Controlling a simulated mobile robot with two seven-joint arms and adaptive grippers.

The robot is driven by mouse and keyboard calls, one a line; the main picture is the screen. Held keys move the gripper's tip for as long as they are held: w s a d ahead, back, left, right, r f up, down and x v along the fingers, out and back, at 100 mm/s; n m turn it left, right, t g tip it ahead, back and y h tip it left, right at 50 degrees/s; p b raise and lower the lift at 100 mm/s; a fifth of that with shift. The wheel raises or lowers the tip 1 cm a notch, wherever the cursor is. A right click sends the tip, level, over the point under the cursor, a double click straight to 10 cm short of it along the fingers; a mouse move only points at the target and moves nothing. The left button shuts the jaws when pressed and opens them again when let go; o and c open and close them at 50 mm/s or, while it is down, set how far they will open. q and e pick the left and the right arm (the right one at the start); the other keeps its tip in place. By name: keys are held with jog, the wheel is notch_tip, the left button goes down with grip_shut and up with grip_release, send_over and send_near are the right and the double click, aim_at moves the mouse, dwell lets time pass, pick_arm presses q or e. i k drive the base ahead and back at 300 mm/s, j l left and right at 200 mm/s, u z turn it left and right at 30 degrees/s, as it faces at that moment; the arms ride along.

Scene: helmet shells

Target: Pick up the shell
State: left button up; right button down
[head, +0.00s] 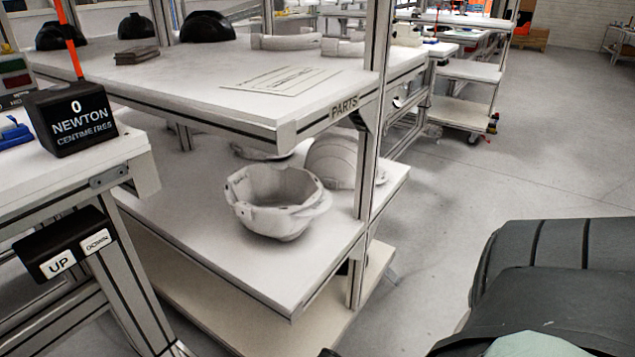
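A white helmet shell (277,203) lies open side up near the front of the rack's middle shelf (240,262). A second white shell (335,160) sits behind it to the right, close to the rack's upright post. Part of another pale shell (258,152) shows further back, mostly hidden under the upper shelf. Neither of my grippers is in view. A dark, bulky arm part of mine fills the lower right.
The upper shelf (235,100), marked PARTS, overhangs the shells and holds a paper sheet, pale curved parts and black shells. A workbench (60,185) with a NEWTON display box (72,118) stands left. Grey floor (490,180) is clear on the right.

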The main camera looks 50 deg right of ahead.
aim_at(280, 204)
jog(key=z, duration=1.25)
jog(key=u, duration=2.65)
jog(key=z, duration=2.65)
